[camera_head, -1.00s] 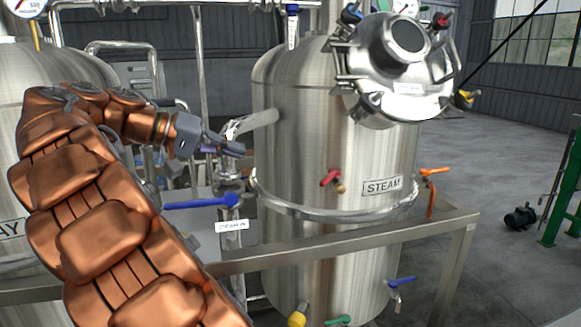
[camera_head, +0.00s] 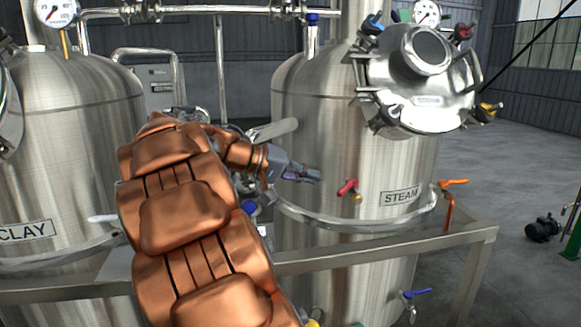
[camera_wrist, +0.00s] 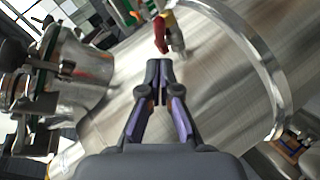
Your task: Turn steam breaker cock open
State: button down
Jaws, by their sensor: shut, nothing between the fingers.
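The tank labelled STEAM (camera_head: 330,110) stands right of centre. A small cock with a red handle (camera_head: 348,186) and brass body sticks out of its wall, left of the STEAM plate (camera_head: 402,196). The handle slants up to the right in the head view. In the wrist view the red handle (camera_wrist: 160,33) lies just beyond the fingertips, and the brass part is beside it. My gripper (camera_head: 318,175) is shut and empty, a little left of the red handle and apart from it. It also shows in the wrist view (camera_wrist: 158,66). No plate naming the breaker cock is readable.
An orange-handled valve (camera_head: 453,183) is on the tank's right side, and a blue-handled one (camera_head: 415,293) is low down. A metal band (camera_head: 340,224) and frame rail (camera_head: 370,256) run below the red cock. The hatch (camera_head: 428,85) juts out above. The CLAY tank (camera_head: 75,150) is left.

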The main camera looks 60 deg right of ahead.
aim_at(345, 188)
jog(key=p+x, duration=0.1)
jog(key=x, duration=0.5)
jog(key=shift+a, duration=0.1)
dwell(0.3)
jog(key=shift+f, duration=0.1)
jog(key=shift+s+n+b, duration=0.1)
jog(key=shift+n+b, duration=0.2)
jog(key=shift+b, duration=0.05)
